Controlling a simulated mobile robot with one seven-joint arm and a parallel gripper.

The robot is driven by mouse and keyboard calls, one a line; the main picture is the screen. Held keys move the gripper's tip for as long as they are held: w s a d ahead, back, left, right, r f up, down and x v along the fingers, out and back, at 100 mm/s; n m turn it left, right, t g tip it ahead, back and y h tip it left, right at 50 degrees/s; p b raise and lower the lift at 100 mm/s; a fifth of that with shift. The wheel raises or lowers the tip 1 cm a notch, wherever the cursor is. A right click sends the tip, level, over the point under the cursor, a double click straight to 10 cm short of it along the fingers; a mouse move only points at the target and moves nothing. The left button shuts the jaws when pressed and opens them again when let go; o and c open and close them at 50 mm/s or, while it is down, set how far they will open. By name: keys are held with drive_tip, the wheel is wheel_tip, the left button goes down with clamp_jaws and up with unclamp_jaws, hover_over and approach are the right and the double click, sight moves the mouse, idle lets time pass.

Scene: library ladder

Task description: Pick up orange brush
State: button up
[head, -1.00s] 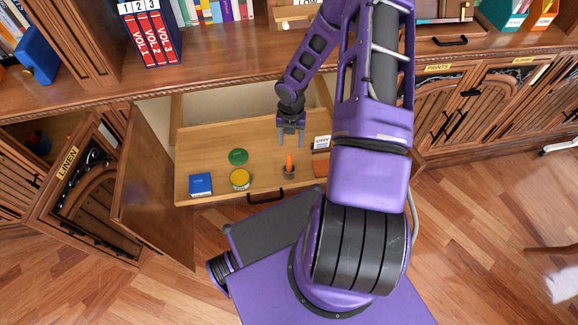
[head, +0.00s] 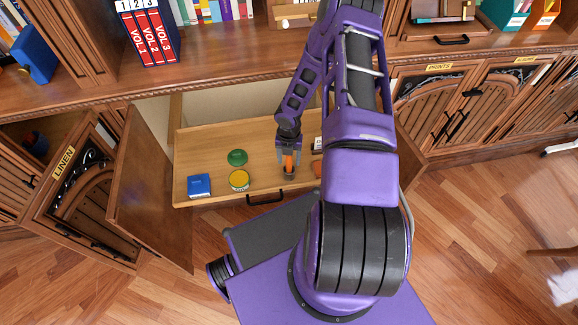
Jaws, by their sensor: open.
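The orange brush (head: 288,162) stands in the open wooden drawer (head: 210,146), toward its front right. Its orange handle shows between the fingers, and its dark lower end shows just below them. My gripper (head: 288,168) is open and points down, with its fingers around the orange handle. I cannot tell whether the fingers touch it.
In the drawer to the left lie a blue box (head: 199,185), a yellow-topped tin (head: 239,180) and a green round item (head: 237,157). A white label card (head: 318,143) and a reddish item (head: 317,168) sit close on the right, partly hidden by my arm. An open cabinet door (head: 150,190) stands left.

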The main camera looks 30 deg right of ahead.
clamp_jaws()
idle(0.3)
wheel_tip(320, 180, up, 10)
drive_tip(key=shift+r+p, duration=0.1)
drive_tip(key=shift+p, duration=0.75)
